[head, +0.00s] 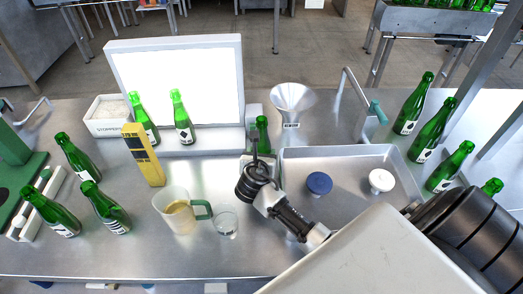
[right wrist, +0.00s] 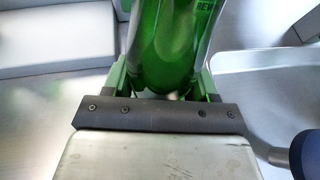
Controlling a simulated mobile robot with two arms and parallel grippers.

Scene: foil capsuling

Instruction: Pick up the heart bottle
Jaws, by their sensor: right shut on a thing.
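My right gripper (head: 260,160) is shut on a green bottle (head: 262,130), between the light panel and the metal tray. Only the bottle's neck and shoulder show in the head view; the gripper hides the rest. In the right wrist view the green glass (right wrist: 172,45) fills the space between the two fingers (right wrist: 165,80). Two other green bottles with dark marks on white labels, one (head: 143,118) and another (head: 181,117), stand before the panel. My left gripper is not in view.
A lit panel (head: 200,70) stands behind. A funnel (head: 292,98) is behind the tray (head: 345,155), which holds a blue and a white round piece. A yellow block (head: 150,170), a jug (head: 175,212) and a glass (head: 226,224) stand left of my arm. More bottles stand at both sides.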

